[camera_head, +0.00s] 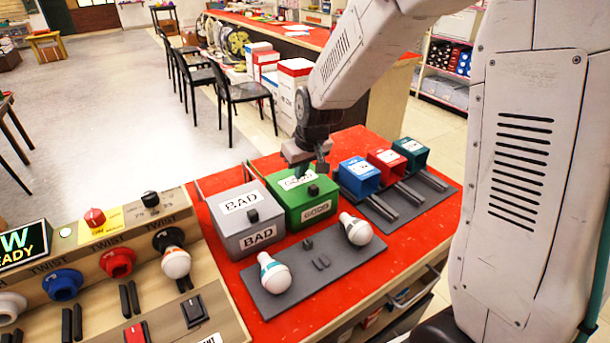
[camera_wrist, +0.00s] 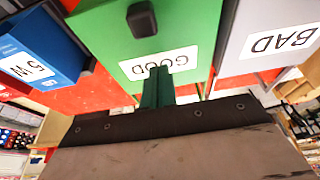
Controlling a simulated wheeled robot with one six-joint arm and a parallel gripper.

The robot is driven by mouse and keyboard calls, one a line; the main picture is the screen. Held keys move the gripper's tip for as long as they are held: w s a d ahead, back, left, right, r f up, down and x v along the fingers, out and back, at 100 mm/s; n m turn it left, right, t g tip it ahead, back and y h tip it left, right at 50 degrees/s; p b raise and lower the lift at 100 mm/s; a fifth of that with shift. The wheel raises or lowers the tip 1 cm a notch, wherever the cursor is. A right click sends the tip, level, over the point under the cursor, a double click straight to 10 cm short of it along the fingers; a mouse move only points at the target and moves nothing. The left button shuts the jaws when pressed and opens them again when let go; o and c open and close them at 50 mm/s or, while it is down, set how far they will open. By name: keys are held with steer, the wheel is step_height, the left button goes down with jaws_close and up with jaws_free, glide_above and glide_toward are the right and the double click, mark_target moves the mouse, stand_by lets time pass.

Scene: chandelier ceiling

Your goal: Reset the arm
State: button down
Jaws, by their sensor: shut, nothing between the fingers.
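My arm reaches down from the upper right in the head view. My gripper (camera_head: 302,171) hangs above the back of the green box marked GOOD (camera_head: 306,197). In the wrist view, my gripper's dark green fingers (camera_wrist: 158,76) are together with nothing between them. They overlap the GOOD label there; whether they touch the green box (camera_wrist: 190,30) I cannot tell.
The grey BAD box (camera_head: 246,217) stands left of the green box. Blue (camera_head: 359,176), red (camera_head: 387,166) and teal (camera_head: 411,153) bins stand right. Two bulbs rest on a grey plate (camera_head: 308,275) in front. A test panel (camera_head: 105,290) is at left.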

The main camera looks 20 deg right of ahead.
steer(key=a+v, duration=0.1)
steer(key=v, duration=0.9)
steer(key=s+d+r+m+g, duration=0.1)
steer(key=s+r, duration=0.1)
steer(key=s, duration=1.2)
steer(key=s+d+r+m+g, duration=0.1)
steer(key=s+d+r, duration=0.1)
steer(key=s, duration=1.3)
steer(key=shift+d+r+g+h, duration=0.3)
steer(key=shift+r+h, duration=0.1)
steer(key=shift+r, duration=0.15)
